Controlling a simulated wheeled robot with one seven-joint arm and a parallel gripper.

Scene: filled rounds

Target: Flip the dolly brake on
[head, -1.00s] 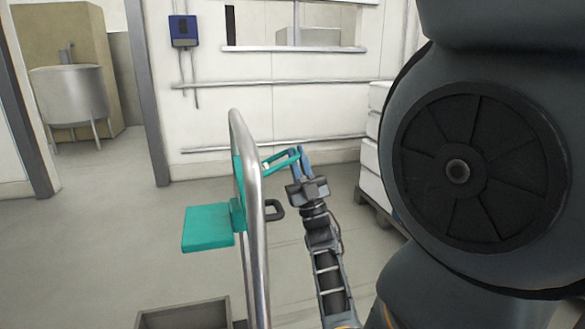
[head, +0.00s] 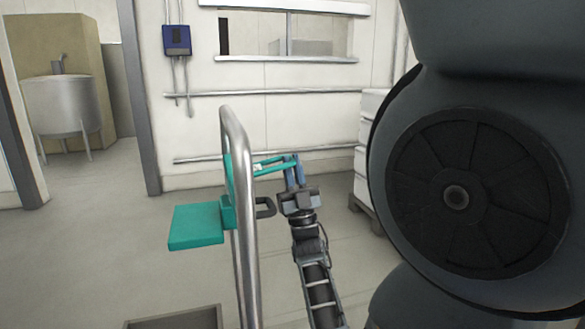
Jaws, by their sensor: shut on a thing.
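The dolly's upright silver handle tube (head: 240,190) stands left of my gripper. On it are a teal bracket with a flat teal plate (head: 195,226) sticking out to the left, and a small dark loop (head: 265,207) on the right. A slim teal lever (head: 268,166) reaches right from the tube, almost level with a slight upward slope. My gripper (head: 293,162), with blue fingers, is shut on the lever's right end. The fingers point upward. The tube hides the lever's left end. I cannot tell the brake's state.
A grey open bin (head: 178,318) is on the floor at the lower left. White stacked boxes (head: 369,140) on a pallet stand to the right, partly behind my arm. A steel tub (head: 64,105) is far left. The floor between is clear.

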